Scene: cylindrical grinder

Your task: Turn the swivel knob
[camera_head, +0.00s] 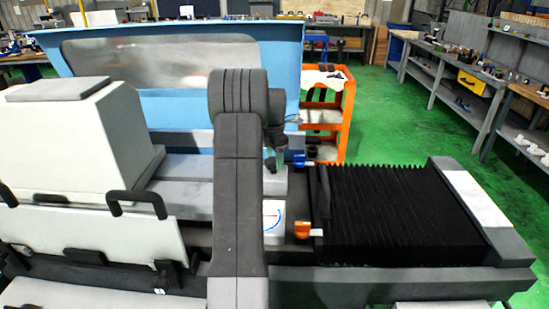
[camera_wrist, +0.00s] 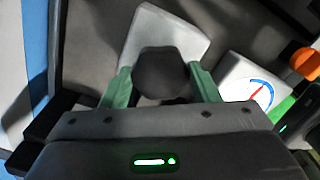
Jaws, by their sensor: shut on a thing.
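The swivel knob (camera_wrist: 162,70) is a dark, rounded knob in front of a pale grey block (camera_wrist: 185,34) in the wrist view. My gripper (camera_wrist: 163,84) has its two green fingers on the left and right sides of the knob, shut on it. In the head view my gripper (camera_head: 275,162) shows small beside my dark arm, above the machine's grey block (camera_head: 275,186). The knob is hard to make out there. The fingers' contact faces are hidden.
A dial gauge (camera_wrist: 262,92) and an orange knob (camera_wrist: 305,63) are right of my gripper in the wrist view. In the head view, a blue knob (camera_head: 300,160) and black bellows (camera_head: 400,215) lie right. A white housing (camera_head: 75,140) stands left.

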